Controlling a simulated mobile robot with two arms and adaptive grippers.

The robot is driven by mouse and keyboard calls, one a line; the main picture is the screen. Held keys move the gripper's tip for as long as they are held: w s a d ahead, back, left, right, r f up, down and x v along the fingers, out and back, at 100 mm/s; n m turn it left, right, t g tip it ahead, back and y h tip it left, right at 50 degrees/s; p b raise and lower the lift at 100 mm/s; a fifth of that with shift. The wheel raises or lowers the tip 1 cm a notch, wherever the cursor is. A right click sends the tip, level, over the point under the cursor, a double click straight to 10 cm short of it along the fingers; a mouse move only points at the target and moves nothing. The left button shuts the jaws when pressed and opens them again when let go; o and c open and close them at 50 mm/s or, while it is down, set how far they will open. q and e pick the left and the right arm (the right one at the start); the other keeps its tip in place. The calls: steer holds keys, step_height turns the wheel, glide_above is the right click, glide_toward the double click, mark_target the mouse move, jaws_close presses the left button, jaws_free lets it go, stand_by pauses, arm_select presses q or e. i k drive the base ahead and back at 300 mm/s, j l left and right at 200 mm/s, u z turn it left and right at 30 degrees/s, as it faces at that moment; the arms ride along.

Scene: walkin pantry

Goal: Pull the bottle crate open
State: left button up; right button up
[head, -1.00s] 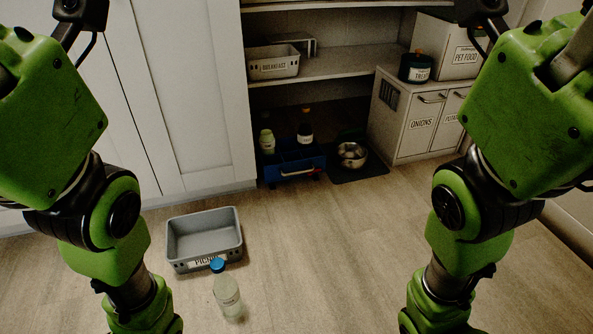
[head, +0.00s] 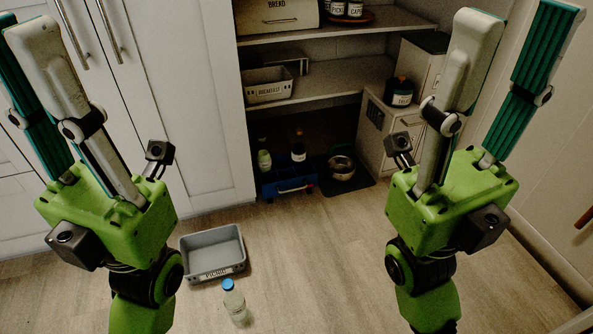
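The bottle crate (head: 286,184) is a blue open box on the floor under the lowest shelf, in the dark bay. A pale handle bar runs across its front. It holds a bottle with a light body and green cap (head: 264,160) and a dark bottle with a white label (head: 298,150). My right gripper (head: 520,25) is raised at the upper right, its fingers spread and empty. My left gripper (head: 18,32) is raised at the upper left, fingers pointing up, apart and empty. Both are well away from the crate.
A grey picnic bin (head: 214,270) and a blue-capped bottle (head: 235,302) stand on the floor in front of the crate. A metal bowl (head: 341,167) on a dark mat lies right of it. White cabinet doors (head: 195,100) are at left. Floor between bin and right arm is clear.

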mark_target(284, 178)
steer(key=i+l+u, duration=0.25)
steer(key=i+l, duration=0.15)
steer(key=i+l+u, duration=0.25)
steer(key=i+l, duration=0.3)
